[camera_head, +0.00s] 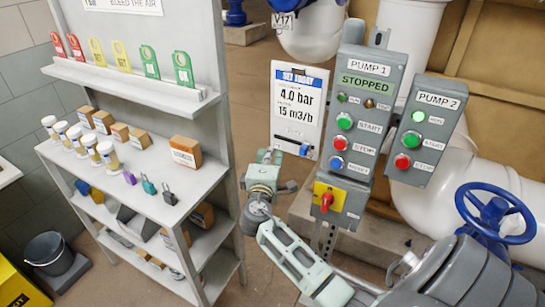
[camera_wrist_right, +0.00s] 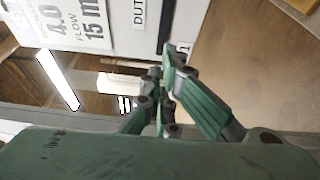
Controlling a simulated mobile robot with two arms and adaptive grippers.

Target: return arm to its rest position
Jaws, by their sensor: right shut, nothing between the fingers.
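My right arm (camera_head: 300,265) comes in from the lower right and reaches up and left in the head view. My right gripper (camera_head: 268,157) is shut and empty, in front of the lower left of the setpoint board (camera_head: 298,108). In the wrist view the green fingers of my right gripper (camera_wrist_right: 166,78) come together with nothing between them. The board (camera_wrist_right: 75,25) shows behind them at the upper left. I cannot tell the exact gap between fingertips and board. My left gripper is not in view.
The PUMP 1 box (camera_head: 362,112), with a red switch (camera_head: 326,202) below, stands right of the gripper. The PUMP 2 box (camera_head: 428,130) and blue handwheel (camera_head: 495,212) are farther right. A shelf (camera_head: 150,200) with tags, bottles, boxes and padlocks stands left.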

